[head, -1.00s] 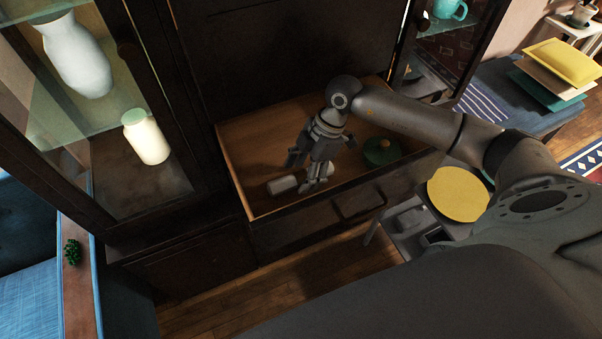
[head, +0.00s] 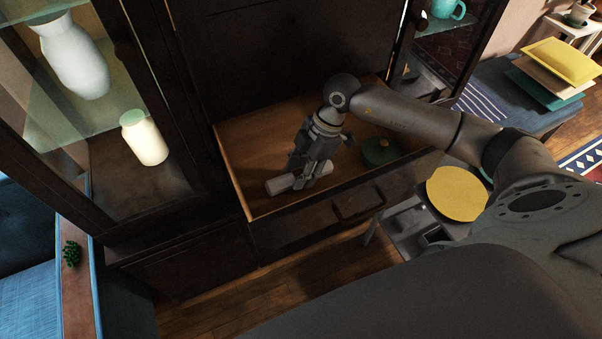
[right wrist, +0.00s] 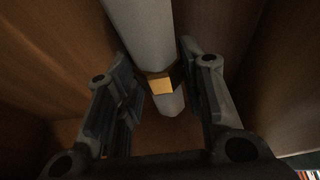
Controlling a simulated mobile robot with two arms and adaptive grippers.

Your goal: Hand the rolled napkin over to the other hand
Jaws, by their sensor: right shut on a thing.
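The rolled napkin (head: 281,184) is a pale grey-white roll in the open wooden drawer (head: 243,141), near its front left. My right gripper (head: 307,172) reaches down into the drawer and is shut on the rolled napkin, across its middle. In the right wrist view the napkin (right wrist: 143,38) runs between the two fingers (right wrist: 163,88), with a gold-coloured band (right wrist: 161,84) around it. I cannot tell whether the napkin touches the drawer floor. My left gripper is not in view.
A green round lidded object (head: 380,151) lies in the drawer's right part. Glass cabinet shelves with a white vase (head: 78,62) and a cream jar (head: 144,137) stand at left. A yellow round top (head: 457,193) is right of the drawer. The drawer's back left is clear.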

